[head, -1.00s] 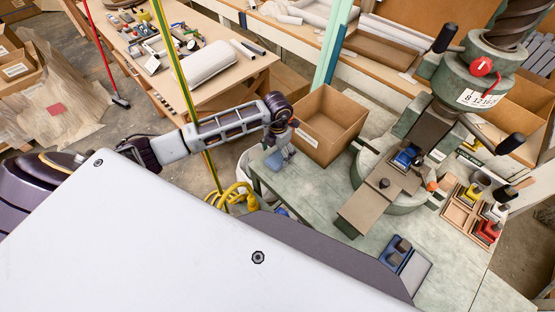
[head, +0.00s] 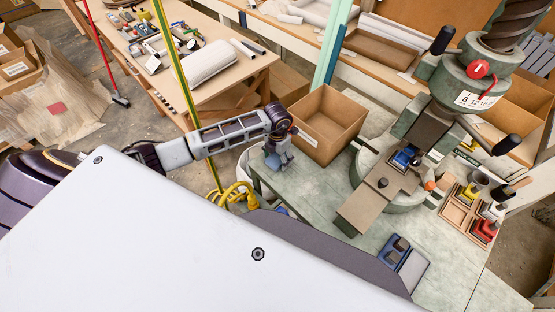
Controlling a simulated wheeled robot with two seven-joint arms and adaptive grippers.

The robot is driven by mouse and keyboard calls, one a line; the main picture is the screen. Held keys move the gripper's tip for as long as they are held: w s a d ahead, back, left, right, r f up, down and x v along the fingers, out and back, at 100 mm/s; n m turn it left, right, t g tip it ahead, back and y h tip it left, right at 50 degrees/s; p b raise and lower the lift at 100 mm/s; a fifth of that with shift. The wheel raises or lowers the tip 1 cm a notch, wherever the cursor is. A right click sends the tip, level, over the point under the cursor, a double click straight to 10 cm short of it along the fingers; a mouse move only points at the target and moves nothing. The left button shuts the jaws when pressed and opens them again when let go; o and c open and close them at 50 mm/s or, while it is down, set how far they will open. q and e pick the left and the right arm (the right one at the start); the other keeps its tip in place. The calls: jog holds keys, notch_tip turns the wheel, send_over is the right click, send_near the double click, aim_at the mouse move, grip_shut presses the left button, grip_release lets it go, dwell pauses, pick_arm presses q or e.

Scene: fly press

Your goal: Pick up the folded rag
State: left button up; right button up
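A small blue-grey patch (head: 273,162), which looks like the folded rag, lies at the back left corner of the green-grey press table (head: 318,185). My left gripper (head: 281,158) points down right at it and covers part of it. I cannot tell whether the fingers touch the rag or how far apart they are. My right gripper is not in view.
An open cardboard box (head: 335,122) stands close to the right of my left gripper. The fly press (head: 435,125) stands further right. A blue tray (head: 411,268) and a wooden organiser (head: 458,215) lie on the table. A yellow-green post (head: 184,88) rises beside my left arm.

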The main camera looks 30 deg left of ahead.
aim_at(277, 158)
pick_arm(q)
jog(key=c, duration=0.7)
jog(key=shift+r, duration=0.15)
notch_tip(277, 158, up, 10)
jog(key=b, duration=0.1)
jog(key=shift+b, duration=0.3)
jog(key=o, duration=0.4)
jog(key=c, duration=0.3)
jog(key=shift+f, duration=0.2)
